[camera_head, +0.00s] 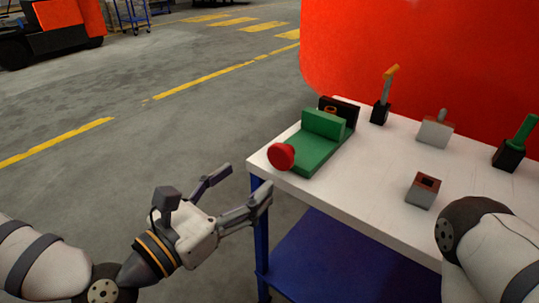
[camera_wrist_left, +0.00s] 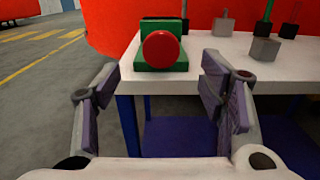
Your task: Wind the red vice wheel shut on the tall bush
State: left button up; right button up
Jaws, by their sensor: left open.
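The red vice wheel (camera_head: 281,156) is on the near left end of the green vice (camera_head: 318,150), at the white table's left corner. In the left wrist view the wheel (camera_wrist_left: 161,49) is face-on in front of the green vice body (camera_wrist_left: 160,68). My left gripper (camera_head: 247,181) is open and empty, off the table's left edge, short of the wheel and apart from it. Its fingers (camera_wrist_left: 160,82) stand either side of the wheel's line in the wrist view. A dark piece with an orange ring (camera_head: 330,110) shows behind the vice's raised green block; I cannot tell whether it is the tall bush.
The white table (camera_head: 372,205) also holds a grey block with a dark opening (camera_head: 424,191), a grey block with a post (camera_head: 436,130), a yellow-handled tool (camera_head: 388,85) and a green-handled tool (camera_head: 522,134). A large red body stands behind. My right arm covers the lower right.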

aim_at(278, 157)
pick_arm(q)
jog(key=x, duration=0.9)
jog(key=shift+w+d, duration=0.1)
jog(key=shift+d, duration=0.05)
jog(key=c, duration=1.1)
jog(key=shift+m, duration=0.4)
